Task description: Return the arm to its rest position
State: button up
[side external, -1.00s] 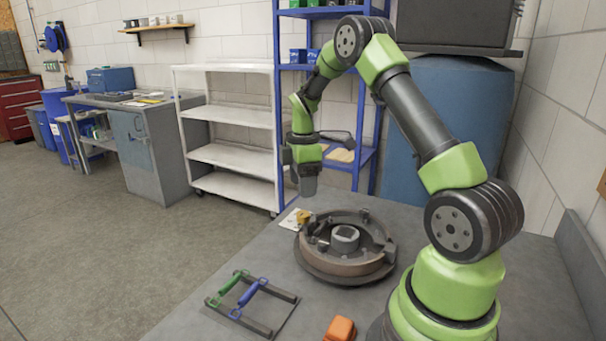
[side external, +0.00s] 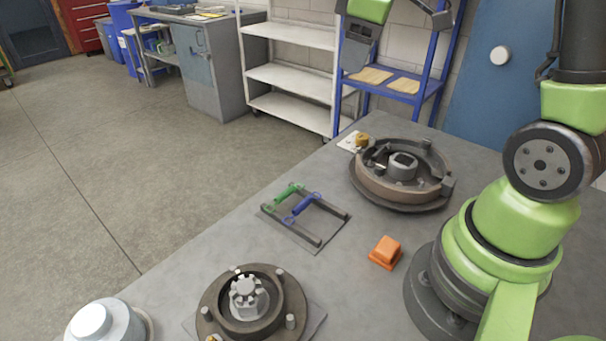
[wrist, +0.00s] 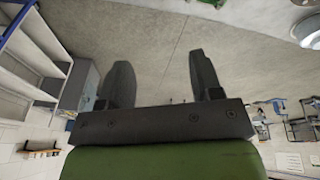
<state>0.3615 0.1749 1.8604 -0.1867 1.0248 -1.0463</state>
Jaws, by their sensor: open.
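My arm rises from its green base (side external: 500,225) at the right of the side external view, and its upper part runs out of the top of the frame. My gripper (side external: 356,60) shows at the top edge of that view, pointing down, above and beyond the brake drum assembly (side external: 402,178). In the wrist view my gripper (wrist: 158,78) has its two dark fingers well apart. Nothing is between them except the distant floor.
On the grey bench lie a tray with green and blue tools (side external: 305,217), an orange block (side external: 386,252), a hub assembly (side external: 252,305) and a white-topped canister (side external: 103,325). A blue rack (side external: 430,95) and white shelf cart (side external: 290,75) stand behind. Open floor (side external: 120,150) lies left.

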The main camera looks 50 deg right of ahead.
jog(key=s+a+r+m+t+y, duration=0.2)
jog(key=s+a+r+m+t, duration=0.2)
jog(key=s+a+m, duration=0.4)
jog(key=s+a, duration=0.4)
jog(key=s, duration=0.2)
jog(key=shift+a+r, duration=0.1)
